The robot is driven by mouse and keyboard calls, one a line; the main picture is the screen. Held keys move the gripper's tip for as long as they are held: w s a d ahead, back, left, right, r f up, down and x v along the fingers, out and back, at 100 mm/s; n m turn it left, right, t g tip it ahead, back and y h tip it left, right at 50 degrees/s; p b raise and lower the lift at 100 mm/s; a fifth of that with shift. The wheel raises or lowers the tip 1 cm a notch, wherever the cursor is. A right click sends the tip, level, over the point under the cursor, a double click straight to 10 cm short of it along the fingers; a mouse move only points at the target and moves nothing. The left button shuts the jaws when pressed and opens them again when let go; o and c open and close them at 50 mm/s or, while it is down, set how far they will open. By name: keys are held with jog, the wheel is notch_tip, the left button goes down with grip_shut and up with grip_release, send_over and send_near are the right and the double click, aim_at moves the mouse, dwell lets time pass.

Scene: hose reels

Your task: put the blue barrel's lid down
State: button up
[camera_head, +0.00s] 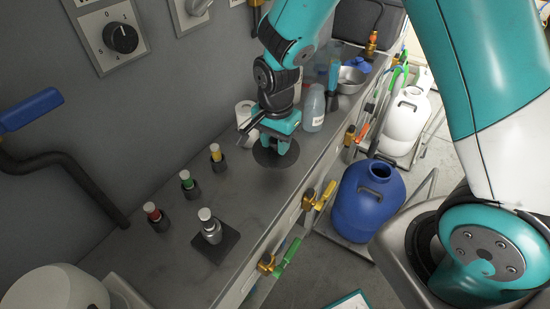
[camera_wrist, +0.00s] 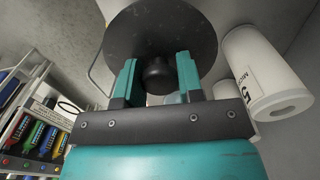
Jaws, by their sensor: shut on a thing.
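The blue barrel (camera_head: 367,205) stands on a low platform to the right of the counter, its round mouth uncovered. My gripper (camera_head: 283,147) is over the counter, well left of the barrel and apart from it. It is shut on a dark round lid (camera_head: 268,158), a flat disc. In the wrist view the gripper (camera_wrist: 158,70) has its teal fingers on either side of the lid's dark knob, and the disc (camera_wrist: 190,30) spreads beyond them. The lid is level with the counter top or slightly above it; I cannot tell whether it touches.
A paper-like white roll (camera_head: 244,112) stands close left of the gripper; it also shows in the wrist view (camera_wrist: 262,75). A clear bottle (camera_head: 313,110) and a metal bowl (camera_head: 351,79) are behind. Several capped valves (camera_head: 188,184) stand nearer. The counter (camera_head: 250,205) is bare just in front.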

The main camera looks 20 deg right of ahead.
aim_at(276, 152)
jog(key=shift+f, duration=3.05)
jog(key=shift+f, duration=0.1)
jog(key=o, duration=0.9)
